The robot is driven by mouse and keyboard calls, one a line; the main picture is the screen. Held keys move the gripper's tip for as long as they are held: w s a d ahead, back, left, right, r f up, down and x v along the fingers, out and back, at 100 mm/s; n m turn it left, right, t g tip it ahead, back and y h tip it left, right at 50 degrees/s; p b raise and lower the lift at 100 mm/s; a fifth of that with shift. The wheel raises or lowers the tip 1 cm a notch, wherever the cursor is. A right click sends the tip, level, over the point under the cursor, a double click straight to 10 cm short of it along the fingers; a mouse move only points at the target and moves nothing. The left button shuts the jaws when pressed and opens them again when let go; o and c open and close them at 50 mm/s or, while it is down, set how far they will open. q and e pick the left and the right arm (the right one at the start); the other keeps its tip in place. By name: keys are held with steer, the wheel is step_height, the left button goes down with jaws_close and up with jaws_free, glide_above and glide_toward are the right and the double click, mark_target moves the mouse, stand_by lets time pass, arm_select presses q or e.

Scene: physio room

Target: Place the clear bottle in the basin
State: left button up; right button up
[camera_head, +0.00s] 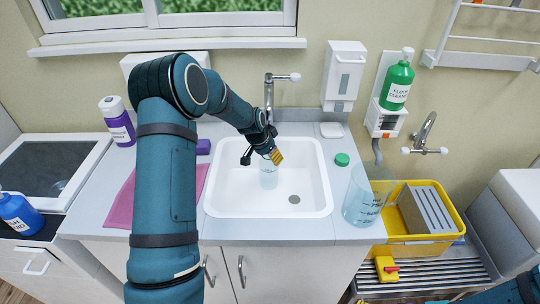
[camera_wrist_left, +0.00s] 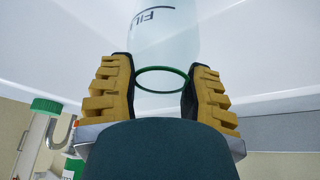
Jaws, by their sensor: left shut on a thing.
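The clear bottle (camera_head: 268,178) is inside the white basin (camera_head: 228,202), upright as far as I can tell, with its upper part hidden by my left gripper (camera_head: 268,155). In the left wrist view, the yellow-padded fingers of this gripper (camera_wrist_left: 160,92) are shut on the bottle's neck, either side of a green ring. The bottle's pale body (camera_wrist_left: 168,40) with dark lettering extends beyond them, against the white basin walls. I cannot tell whether the bottle's base touches the basin floor. My right gripper is not in view.
A green cap (camera_head: 341,160) lies right of the basin. A large clear jug (camera_head: 366,200) stands at the counter's right edge. The tap (camera_head: 269,95) rises behind the basin. A pink cloth (camera_head: 122,203) lies left. A yellow crate (camera_head: 427,242) stands at right. The basin's right side is free.

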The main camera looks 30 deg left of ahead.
arm_select(q)
steer(key=shift+f, duration=0.15)
steer(key=o, duration=1.1)
steer(key=shift+o, duration=0.2)
steer(key=s+a+r, duration=0.1)
steer(key=s+a, duration=0.2)
steer(key=s, duration=0.9)
steer(key=shift+r, duration=0.2)
